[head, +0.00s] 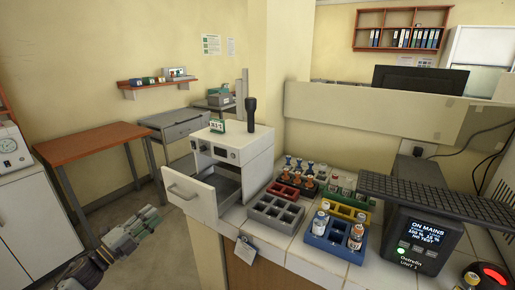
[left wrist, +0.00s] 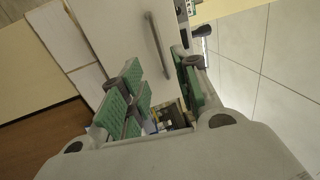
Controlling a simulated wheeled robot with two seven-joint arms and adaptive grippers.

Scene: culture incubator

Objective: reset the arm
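My left gripper (head: 148,218) is at the lower left of the head view, over the floor, in front and to the left of the white incubator (head: 232,150). In the left wrist view its two green-padded fingers (left wrist: 158,85) stand apart with nothing held between them. The incubator's drawer (head: 190,195) is pulled out, and the gripper is apart from it. A pale panel with a long bar handle (left wrist: 160,45) shows beyond the fingers in the left wrist view. My right gripper is not in view.
The tiled bench holds a grey rack (head: 276,212), a blue rack with bottles (head: 333,241), other coloured racks and a dark display unit (head: 420,240). A brown table (head: 92,142) stands at the left. Floor is open between it and the bench.

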